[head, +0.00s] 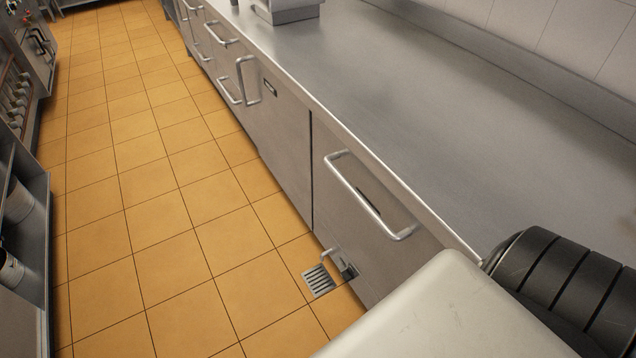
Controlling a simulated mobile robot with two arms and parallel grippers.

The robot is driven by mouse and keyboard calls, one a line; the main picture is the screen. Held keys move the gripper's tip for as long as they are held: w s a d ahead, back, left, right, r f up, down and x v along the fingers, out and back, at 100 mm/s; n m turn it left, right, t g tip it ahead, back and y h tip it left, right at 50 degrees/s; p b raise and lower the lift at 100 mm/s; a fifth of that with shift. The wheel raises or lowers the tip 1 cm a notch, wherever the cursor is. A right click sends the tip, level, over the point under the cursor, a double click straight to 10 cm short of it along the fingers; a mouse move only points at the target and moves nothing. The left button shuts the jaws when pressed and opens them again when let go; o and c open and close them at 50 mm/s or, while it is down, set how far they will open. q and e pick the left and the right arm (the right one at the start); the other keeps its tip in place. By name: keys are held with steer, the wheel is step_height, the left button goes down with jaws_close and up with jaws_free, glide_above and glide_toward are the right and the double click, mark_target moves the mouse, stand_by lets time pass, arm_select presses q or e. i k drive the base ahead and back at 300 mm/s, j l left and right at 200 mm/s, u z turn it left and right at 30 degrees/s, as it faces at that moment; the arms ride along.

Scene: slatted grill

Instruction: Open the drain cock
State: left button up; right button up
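A small metal fitting that looks like the drain cock (346,268) sticks out low on the front of the steel cabinet, near the floor. It has a short lever or pipe at its left end, too small to tell whether it is open or shut. A slatted floor drain (319,281) lies in the tiles just left of and below it. Neither of my grippers is in view. A pale shell and a black ribbed part of my own body fill the lower right corner and hide part of the counter and cabinet front.
The steel counter (390,90) is mostly bare, with a metal box (287,10) at its far end. A long bar handle (368,196) juts from the cabinet front above the fitting. The tiled floor (165,200) is clear. Shelving (22,240) stands on the left.

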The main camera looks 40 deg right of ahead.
mark_target(348, 276)
steer(key=i+j+z, duration=0.1)
steer(key=i+z, duration=0.35)
steer(key=i+j+z, duration=0.25)
steer(key=i+z, duration=0.15)
steer(key=i+j+z, duration=0.45)
